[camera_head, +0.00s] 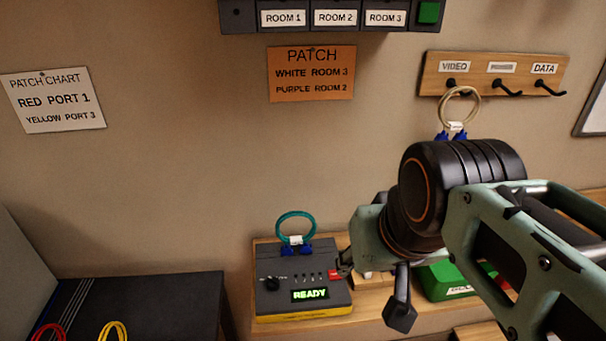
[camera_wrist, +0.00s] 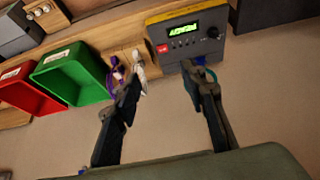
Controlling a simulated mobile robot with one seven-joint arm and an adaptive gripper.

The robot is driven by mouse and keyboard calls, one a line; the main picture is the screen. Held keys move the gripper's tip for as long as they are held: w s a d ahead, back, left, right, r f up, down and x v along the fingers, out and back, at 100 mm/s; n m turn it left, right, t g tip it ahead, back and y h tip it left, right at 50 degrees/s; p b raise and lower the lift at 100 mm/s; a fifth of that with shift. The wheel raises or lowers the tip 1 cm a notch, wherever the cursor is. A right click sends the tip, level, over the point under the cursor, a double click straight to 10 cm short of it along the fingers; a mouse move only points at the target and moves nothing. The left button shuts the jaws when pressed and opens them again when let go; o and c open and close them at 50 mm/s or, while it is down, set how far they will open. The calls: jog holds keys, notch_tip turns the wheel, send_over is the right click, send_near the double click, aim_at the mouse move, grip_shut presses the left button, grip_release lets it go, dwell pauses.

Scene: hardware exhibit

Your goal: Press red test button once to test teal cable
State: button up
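The grey and yellow tester (camera_head: 272,290) stands on a wooden shelf, its green display reading READY. Its red test button (camera_head: 335,274) is at the panel's right edge, beside my gripper. The button (camera_wrist: 163,48) also shows in the wrist view, where the tester appears upside down. The coiled teal cable (camera_head: 296,216) stands at the tester's back edge, its blue plugs at the tester. In the wrist view my finger partly hides the cable (camera_wrist: 209,74). My gripper (camera_wrist: 162,75) is open and empty, its fingers apart, with the button beyond the gap between them. Contact is not visible.
Green (camera_wrist: 75,72) and red (camera_wrist: 30,92) bins and purple (camera_wrist: 117,66) and white (camera_wrist: 139,62) cables lie beside the tester. A pale cable (camera_head: 460,104) hangs on the hook board above. A dark case (camera_head: 165,300) with red and yellow cables stands left.

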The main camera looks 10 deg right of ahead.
grip_shut()
dwell(1.3)
